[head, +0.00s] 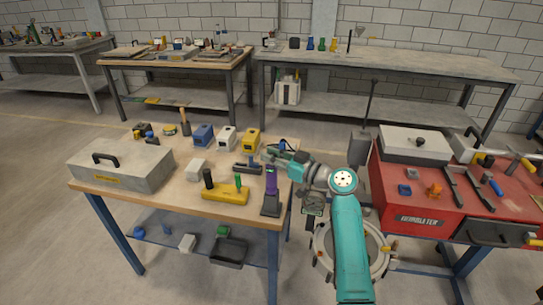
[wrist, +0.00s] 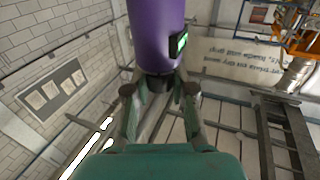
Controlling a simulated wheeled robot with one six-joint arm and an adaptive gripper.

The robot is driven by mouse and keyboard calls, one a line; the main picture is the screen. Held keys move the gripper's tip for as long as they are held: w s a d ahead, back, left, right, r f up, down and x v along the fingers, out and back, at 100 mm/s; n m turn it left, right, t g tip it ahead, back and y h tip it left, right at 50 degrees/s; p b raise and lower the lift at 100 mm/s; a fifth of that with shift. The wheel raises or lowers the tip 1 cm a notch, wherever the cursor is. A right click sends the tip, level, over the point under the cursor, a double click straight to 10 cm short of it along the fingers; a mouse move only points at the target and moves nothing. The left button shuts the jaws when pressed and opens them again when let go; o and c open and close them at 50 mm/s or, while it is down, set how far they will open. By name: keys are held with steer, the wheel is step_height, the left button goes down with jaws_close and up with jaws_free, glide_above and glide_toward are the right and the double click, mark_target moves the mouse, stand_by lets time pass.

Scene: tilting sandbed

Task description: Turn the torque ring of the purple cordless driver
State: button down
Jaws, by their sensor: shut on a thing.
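The purple cordless driver (head: 271,182) stands upright near the front right corner of the wooden workbench, on a dark base (head: 270,207). In the wrist view its purple body (wrist: 156,30) fills the top middle, with a green-lit display (wrist: 181,43) on one side. A dark ring (wrist: 157,82) is at its near end. My gripper (wrist: 158,92) has one finger on each side of that dark end and is shut on it. In the head view my gripper (head: 273,156) is at the driver's upper part. The exact finger contact is partly hidden.
A yellow tool (head: 225,194) lies left of the driver on the bench. A grey case (head: 122,166) stands at the left. Blue (head: 203,136), white and yellow boxes stand behind. A red cabinet (head: 445,190) with tools is to the right of my arm.

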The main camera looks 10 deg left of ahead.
steer(key=shift+f, duration=0.1)
steer(key=c, duration=0.9)
jaws_free()
steer(key=shift+c, duration=0.2)
steer(key=v, duration=1.2)
